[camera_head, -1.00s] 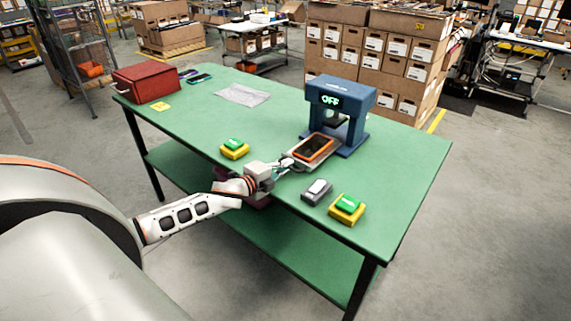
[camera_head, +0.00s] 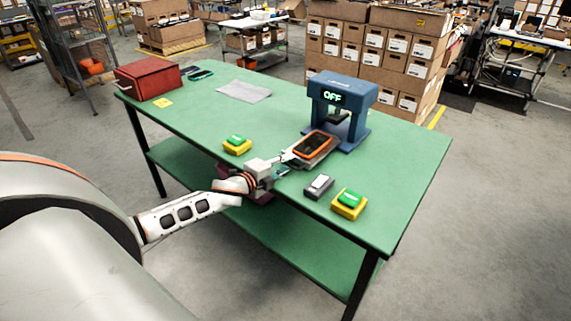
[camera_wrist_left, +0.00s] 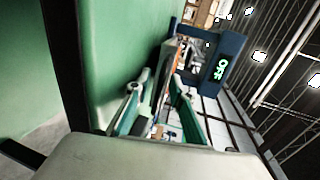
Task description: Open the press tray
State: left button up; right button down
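The blue press (camera_head: 342,97) stands on the green table with its display reading OFF. Its grey tray (camera_head: 299,162) sticks out of the front, carrying an orange-framed dark phone (camera_head: 313,145). My left gripper (camera_head: 284,166) is at the tray's near end, low over the table's front edge. In the left wrist view, its two teal fingers (camera_wrist_left: 158,100) stand apart on either side of the tray's end, with visible gaps. The press also shows there (camera_wrist_left: 215,65). The exact contact at the handle is too small to tell. My right gripper is not in view.
Yellow boxes with green buttons stand left (camera_head: 237,145) and right (camera_head: 349,204) of the tray. A grey switch box (camera_head: 319,186) lies between tray and right button. A red toolbox (camera_head: 148,78) and grey cloth (camera_head: 244,91) are farther back. The table's right end is clear.

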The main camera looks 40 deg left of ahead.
pick_arm(q)
jog(key=v, duration=1.2)
dwell(0.6)
jog(key=s+d+f+n+g, duration=0.2)
jog(key=s+d+f+n, duration=0.5)
jog(key=s+d+f, duration=0.3)
jog(key=s+d+f+n+g+h, duration=0.1)
jog(key=s+d+f+n, duration=0.6)
jog(key=d, duration=0.8)
jog(key=s+f+g, duration=0.1)
jog(key=s+f, duration=0.2)
jog(key=shift+d+f+g, duration=0.2)
jog(key=shift+f+g, duration=0.1)
jog(key=shift+g, duration=0.1)
